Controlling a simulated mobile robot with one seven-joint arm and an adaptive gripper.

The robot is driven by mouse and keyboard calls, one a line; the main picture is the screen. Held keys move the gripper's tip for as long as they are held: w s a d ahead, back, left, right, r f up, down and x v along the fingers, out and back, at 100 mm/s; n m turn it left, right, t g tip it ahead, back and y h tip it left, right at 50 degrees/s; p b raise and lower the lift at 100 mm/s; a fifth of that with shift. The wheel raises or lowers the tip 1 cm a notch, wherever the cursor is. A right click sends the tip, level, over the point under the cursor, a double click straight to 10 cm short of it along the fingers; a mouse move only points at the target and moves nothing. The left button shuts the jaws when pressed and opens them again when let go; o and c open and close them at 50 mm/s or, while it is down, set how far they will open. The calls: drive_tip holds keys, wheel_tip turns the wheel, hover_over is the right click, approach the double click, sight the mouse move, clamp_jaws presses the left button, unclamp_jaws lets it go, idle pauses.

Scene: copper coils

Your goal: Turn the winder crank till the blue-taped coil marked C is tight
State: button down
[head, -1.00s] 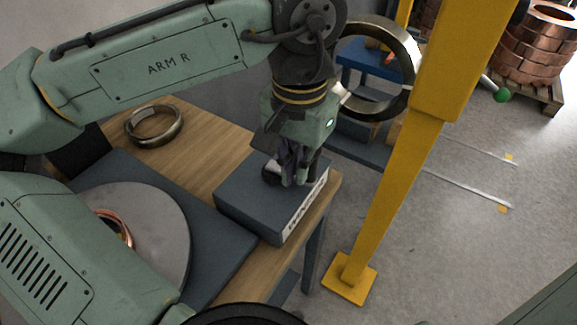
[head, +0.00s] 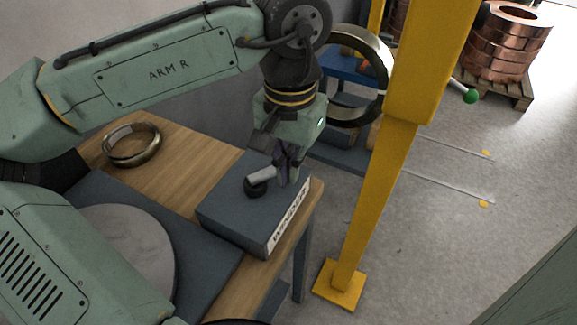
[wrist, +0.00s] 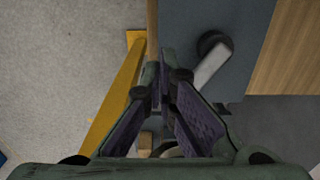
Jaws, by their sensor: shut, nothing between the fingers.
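The dark box labelled WINDER (head: 232,212) stands at the table's right end. Its crank, a black hub with a short pale grey arm (head: 262,175), is on the top. My gripper (head: 287,174) points down just right of the crank, shut and empty. In the wrist view the fingers (wrist: 161,78) are together, and the crank (wrist: 211,66) runs from its hub down to behind the right finger; I cannot tell if they touch. Left of the winder lies a grey disc (head: 135,245), partly behind my arm. No coil, blue tape or C mark shows on it now.
A brass-coloured ring (head: 132,147) lies on the wooden table (head: 185,157). A yellow post (head: 372,210) stands on the floor right of the winder. Behind it are a large metal ring (head: 378,65) and stacked copper coils (head: 505,45) on a pallet.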

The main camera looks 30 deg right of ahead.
sight(291, 146)
drive_tip(key=shift+w+d, duration=0.95)
drive_tip(key=shift+w, duration=0.1)
drive_tip(key=shift+w+p, duration=0.1)
drive_tip(key=shift+p, duration=0.2)
drive_tip(key=shift+w+d+r+p, duration=0.1)
drive_tip(key=shift+w+d+p, duration=0.05)
drive_tip(key=shift+w, duration=0.3)
drive_tip(key=shift+w+d+r+p, duration=0.1)
drive_tip(key=shift+w+d+p, duration=0.05)
drive_tip(key=shift+w, duration=0.25)
drive_tip(key=shift+w+d+f, duration=0.2)
drive_tip(key=shift+w+d, duration=0.05)
drive_tip(key=shift+w, duration=0.3)
drive_tip(key=shift+w+a+p, duration=0.2)
drive_tip(key=shift+w+p, duration=0.35)
drive_tip(key=shift+w, duration=0.9)
